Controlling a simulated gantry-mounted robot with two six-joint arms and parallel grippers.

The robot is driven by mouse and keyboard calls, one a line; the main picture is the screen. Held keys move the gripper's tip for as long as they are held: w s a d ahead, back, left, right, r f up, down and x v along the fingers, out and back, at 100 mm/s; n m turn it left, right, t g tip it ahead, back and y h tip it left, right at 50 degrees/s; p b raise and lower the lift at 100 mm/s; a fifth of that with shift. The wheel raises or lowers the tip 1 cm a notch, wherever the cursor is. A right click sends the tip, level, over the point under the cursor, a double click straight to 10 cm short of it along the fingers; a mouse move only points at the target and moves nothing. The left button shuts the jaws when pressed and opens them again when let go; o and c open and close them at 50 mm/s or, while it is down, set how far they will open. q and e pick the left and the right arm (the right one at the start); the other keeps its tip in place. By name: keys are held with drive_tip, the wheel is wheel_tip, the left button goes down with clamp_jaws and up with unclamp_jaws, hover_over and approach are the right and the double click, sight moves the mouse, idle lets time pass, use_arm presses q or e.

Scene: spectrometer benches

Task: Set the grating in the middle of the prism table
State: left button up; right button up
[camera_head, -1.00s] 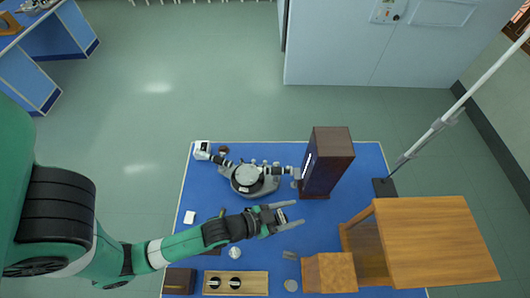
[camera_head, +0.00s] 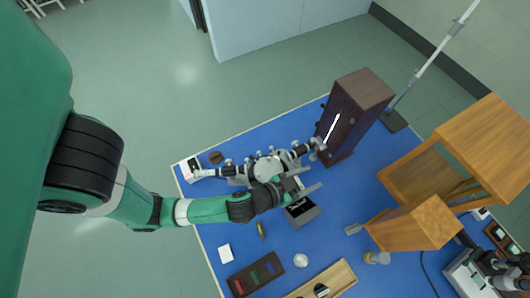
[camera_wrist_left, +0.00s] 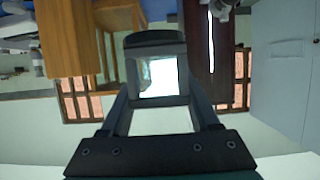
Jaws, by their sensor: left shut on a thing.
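My left gripper (camera_head: 300,184) is shut on the grating, a small dark-framed piece with a pale, see-through window. The grating (camera_wrist_left: 158,76) shows between the two fingers in the left wrist view. In the head view it is small and partly hidden by the fingers. The spectrometer's round, pale prism table (camera_head: 266,168) is just left of the fingertips, partly hidden by my gripper. Height above it is hard to tell. My right gripper is not in view.
A tall dark brown lamp housing (camera_head: 352,112) with a bright slit stands behind the spectrometer. A dark open box (camera_head: 301,211) lies just in front of my gripper. Wooden boxes (camera_head: 418,224) stand to the right. A white card (camera_head: 226,253) lies on the blue bench top.

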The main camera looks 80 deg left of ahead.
use_arm(q)
drive_tip(key=s+a+f+b, duration=0.1)
drive_tip(key=a+f, duration=0.2)
drive_tip(key=a, duration=0.1)
drive_tip(key=s+a+f+b, duration=0.1)
drive_tip(key=s+a+f, duration=0.1)
drive_tip(key=a+f, duration=0.1)
drive_tip(key=s+a+f+b, duration=0.2)
drive_tip(key=a, duration=0.2)
drive_tip(key=shift+s+a+f, duration=0.2)
drive_tip(key=shift+a+f, duration=0.1)
drive_tip(key=shift+f, duration=0.1)
drive_tip(key=shift+a+f, duration=0.1)
drive_tip(key=shift+a, duration=0.1)
drive_tip(key=shift+s+a+f+b, duration=0.1)
drive_tip(key=shift+s+f+b, duration=0.05)
drive_tip(key=shift+f+b, duration=0.15)
drive_tip(key=f, duration=0.1)
drive_tip(key=f+b, duration=0.1)
drive_tip(key=f, duration=0.1)
drive_tip(key=shift+s+a+f+b, duration=0.1)
drive_tip(key=shift+a+f+b, duration=0.1)
drive_tip(key=shift+b, duration=0.1)
drive_tip(key=shift+r, duration=0.1)
